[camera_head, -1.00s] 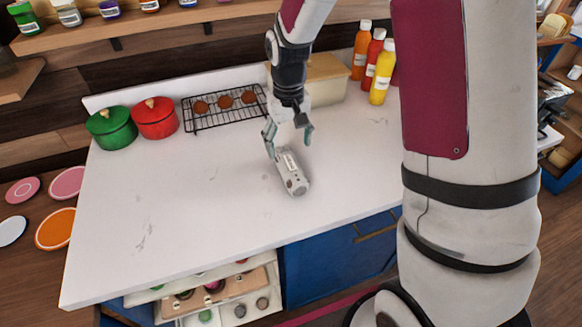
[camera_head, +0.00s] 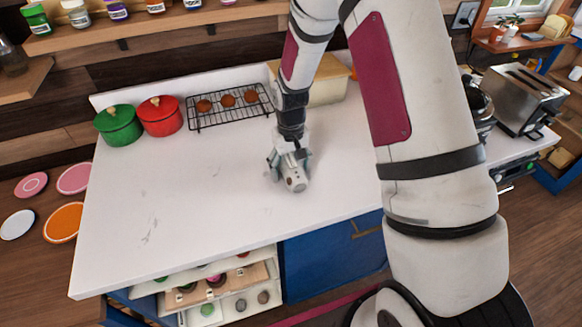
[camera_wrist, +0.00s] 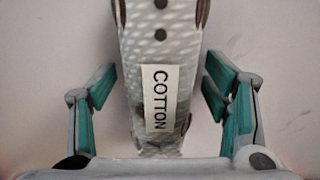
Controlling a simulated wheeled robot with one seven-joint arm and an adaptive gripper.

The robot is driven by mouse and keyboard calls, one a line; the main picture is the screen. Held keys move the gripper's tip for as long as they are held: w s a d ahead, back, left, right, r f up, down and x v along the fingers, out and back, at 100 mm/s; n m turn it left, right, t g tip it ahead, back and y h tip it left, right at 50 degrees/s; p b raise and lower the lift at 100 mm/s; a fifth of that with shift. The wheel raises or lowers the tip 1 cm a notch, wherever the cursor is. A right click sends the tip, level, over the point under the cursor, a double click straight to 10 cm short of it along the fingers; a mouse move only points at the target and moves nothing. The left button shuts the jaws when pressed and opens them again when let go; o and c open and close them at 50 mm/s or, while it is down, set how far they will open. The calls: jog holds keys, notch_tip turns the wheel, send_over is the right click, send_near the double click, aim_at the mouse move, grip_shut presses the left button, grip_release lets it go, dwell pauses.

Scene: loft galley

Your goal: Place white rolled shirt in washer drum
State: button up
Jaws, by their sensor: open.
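The white rolled shirt (camera_head: 295,180) lies on the white counter (camera_head: 190,215), and its near end shows below my gripper in the head view. In the wrist view the shirt (camera_wrist: 160,50) is a pale dotted roll with dark spots and a label reading COTTON. My gripper (camera_head: 290,168) is low over the shirt. In the wrist view my gripper (camera_wrist: 165,100) is open, with one teal finger on each side of the roll and a gap on both sides. No washer drum can be made out in these views.
A green pot (camera_head: 118,124) and a red pot (camera_head: 160,115) stand at the back left. A wire rack (camera_head: 228,107) with brown items and a beige box (camera_head: 325,82) stand behind my gripper. A toaster (camera_head: 522,98) is at right. The counter's left and front are clear.

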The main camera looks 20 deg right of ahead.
aim_at(291, 161)
jog(key=shift+c, duration=0.2)
jog(key=c, duration=1.4)
jog(key=shift+c, duration=0.2)
jog(key=shift+r, duration=0.1)
jog(key=shift+w+r, duration=0.1)
jog(key=shift+r, duration=0.3)
notch_tip(291, 161, up, 3)
jog(key=shift+f+b, duration=0.1)
jog(key=shift+b, duration=0.45)
jog(key=s, duration=0.5)
jog(key=s+d+r, duration=0.1)
jog(key=s, duration=1)
jog(key=shift+d+r, duration=0.15)
jog(key=w, duration=0.7)
jog(key=w+a, duration=0.1)
jog(key=w, duration=1.4)
jog(key=shift+a, duration=0.15)
